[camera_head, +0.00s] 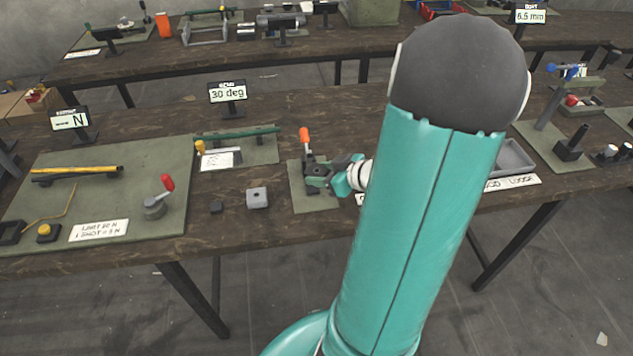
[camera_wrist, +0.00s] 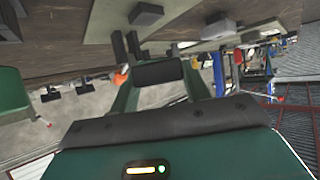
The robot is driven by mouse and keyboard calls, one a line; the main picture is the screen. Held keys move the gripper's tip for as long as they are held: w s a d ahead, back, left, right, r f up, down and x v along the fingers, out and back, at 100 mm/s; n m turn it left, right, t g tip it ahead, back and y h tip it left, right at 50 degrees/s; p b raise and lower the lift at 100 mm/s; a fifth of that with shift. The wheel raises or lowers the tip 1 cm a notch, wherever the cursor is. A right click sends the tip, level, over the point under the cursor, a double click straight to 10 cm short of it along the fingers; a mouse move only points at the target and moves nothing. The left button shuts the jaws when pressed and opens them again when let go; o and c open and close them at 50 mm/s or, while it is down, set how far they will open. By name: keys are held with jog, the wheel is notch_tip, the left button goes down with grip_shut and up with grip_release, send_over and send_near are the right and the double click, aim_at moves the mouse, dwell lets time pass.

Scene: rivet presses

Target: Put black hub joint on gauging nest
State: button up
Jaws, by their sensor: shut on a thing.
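My gripper (camera_head: 335,181), small in the head view, is at the small green mat (camera_head: 315,201) that carries an orange-handled clamp (camera_head: 306,150). In the wrist view, my gripper (camera_wrist: 158,82) is shut on a black block, the black hub joint (camera_wrist: 158,73), held between its two green fingers. In the head view the joint cannot be told apart from the dark clamp parts beside the fingers. The orange handle (camera_wrist: 121,76) also shows just left of the fingers in the wrist view. No part is labelled as the gauging nest; the clamp fixture may be it, but I cannot tell.
A large green board (camera_head: 110,190) with a red-handled clamp (camera_head: 158,198) lies further left. A grey tray (camera_head: 513,158) is at right, partly behind my arm.

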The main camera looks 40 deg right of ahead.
aim_at(317, 190)
jog(key=shift+w+f, duration=0.6)
jog(key=shift+f, duration=0.15)
jog(key=f, duration=0.2)
jog(key=shift+w+d+f, duration=0.1)
jog(key=shift+w+f, duration=0.25)
jog(key=shift+f, duration=0.5)
jog(key=shift+f, duration=0.15)
jog(key=o, duration=1)
